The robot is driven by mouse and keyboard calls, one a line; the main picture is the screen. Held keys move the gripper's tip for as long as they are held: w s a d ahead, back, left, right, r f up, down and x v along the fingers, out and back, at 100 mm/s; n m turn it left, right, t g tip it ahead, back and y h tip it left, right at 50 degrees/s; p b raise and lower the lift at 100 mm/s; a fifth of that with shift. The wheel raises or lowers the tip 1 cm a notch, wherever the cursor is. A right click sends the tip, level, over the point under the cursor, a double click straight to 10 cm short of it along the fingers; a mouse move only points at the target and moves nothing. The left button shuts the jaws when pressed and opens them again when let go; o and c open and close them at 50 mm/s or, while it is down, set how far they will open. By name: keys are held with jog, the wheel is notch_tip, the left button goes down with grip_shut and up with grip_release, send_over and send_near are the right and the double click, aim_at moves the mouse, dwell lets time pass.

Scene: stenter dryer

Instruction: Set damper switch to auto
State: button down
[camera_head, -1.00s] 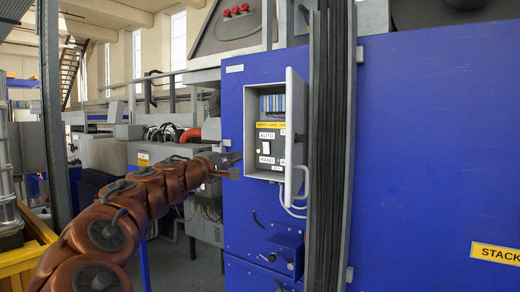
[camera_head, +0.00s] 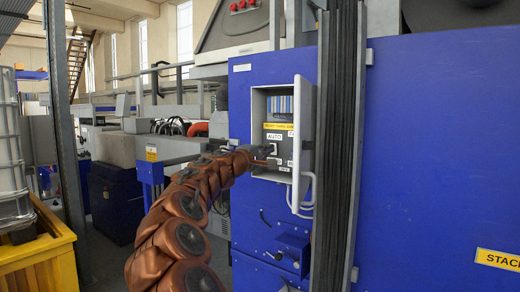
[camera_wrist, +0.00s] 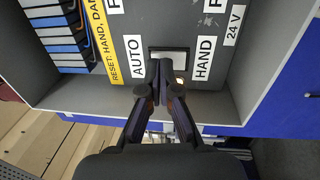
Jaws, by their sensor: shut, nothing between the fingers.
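The damper switch (camera_wrist: 168,62) is a light rocker in a dark frame, set on a grey panel between the labels AUTO (camera_wrist: 134,56) and HAND (camera_wrist: 204,58) in the wrist view. My gripper (camera_wrist: 160,66) is shut and empty, its fingertips over the lower part of the switch. I cannot tell whether they touch it. A small lit spot shows beside the fingertips on the HAND side. In the head view my gripper (camera_head: 272,154) reaches into the open control box (camera_head: 259,103), just below the AUTO label (camera_head: 274,135).
The box door (camera_head: 302,140) stands open on the right with a handle. A yellow strip label (camera_wrist: 103,40) and blue modules (camera_wrist: 55,40) lie beside the switch panel. A dark vertical post (camera_head: 340,150) stands right of the door. A yellow crate (camera_head: 40,250) is at lower left.

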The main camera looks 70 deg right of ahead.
jog(key=shift+s+d+r, duration=0.1)
jog(key=shift+s+d, duration=0.1)
jog(key=shift+d, duration=0.4)
jog(key=shift+r+p, duration=0.1)
jog(key=shift+p, duration=0.25)
jog(key=shift+d+y+p, duration=0.15)
jog(key=shift+y+p, duration=0.15)
jog(key=shift+p, duration=0.15)
jog(key=r+b+v, duration=0.2)
jog(key=b+v, duration=0.2)
jog(key=v, duration=0.9)
jog(key=shift+a+r, duration=0.35)
jog(key=shift+a, duration=0.1)
